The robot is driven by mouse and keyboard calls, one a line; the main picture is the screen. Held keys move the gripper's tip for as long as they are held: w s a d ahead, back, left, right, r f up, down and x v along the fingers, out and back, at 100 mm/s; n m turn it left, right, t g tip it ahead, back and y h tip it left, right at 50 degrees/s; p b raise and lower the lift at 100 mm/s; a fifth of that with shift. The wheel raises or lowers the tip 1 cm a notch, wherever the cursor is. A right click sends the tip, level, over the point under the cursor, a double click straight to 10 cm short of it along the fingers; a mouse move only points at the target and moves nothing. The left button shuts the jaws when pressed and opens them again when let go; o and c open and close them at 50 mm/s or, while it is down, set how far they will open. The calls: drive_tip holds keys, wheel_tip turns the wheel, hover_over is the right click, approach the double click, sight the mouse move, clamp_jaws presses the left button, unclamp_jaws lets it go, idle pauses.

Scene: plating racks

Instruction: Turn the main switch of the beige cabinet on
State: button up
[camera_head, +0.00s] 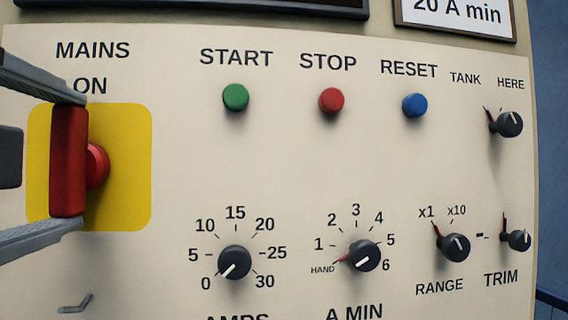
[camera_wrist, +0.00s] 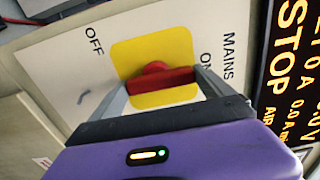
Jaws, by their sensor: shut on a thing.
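The beige cabinet (camera_head: 190,160) fills the head view. Its main switch (camera_head: 69,165) is a red bar handle on a round red hub, over a yellow plate (camera_head: 132,130). The bar stands upright in the head view, its top end towards the ON label. In the wrist view the switch (camera_wrist: 160,80) lies nearly level, its right end towards ON; OFF shows at upper left. My gripper (camera_head: 75,160) is shut on the bar, one finger at its top end and one at its bottom end. The wrist view shows both fingers (camera_wrist: 165,92) at the bar's ends.
Green START (camera_head: 235,97), red STOP (camera_head: 331,100) and blue RESET (camera_head: 414,105) buttons sit right of the switch. Several black knobs, such as the AMPS knob (camera_head: 234,262), stick out below and at right. A dark display (camera_wrist: 295,75) shows orange text.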

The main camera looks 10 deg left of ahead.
drive_tip(key=shift+f, duration=0.1)
drive_tip(key=o, duration=1.1)
drive_tip(key=shift+s, duration=0.1)
drive_tip(key=v, duration=0.7)
drive_tip(key=shift+s+b, duration=0.3)
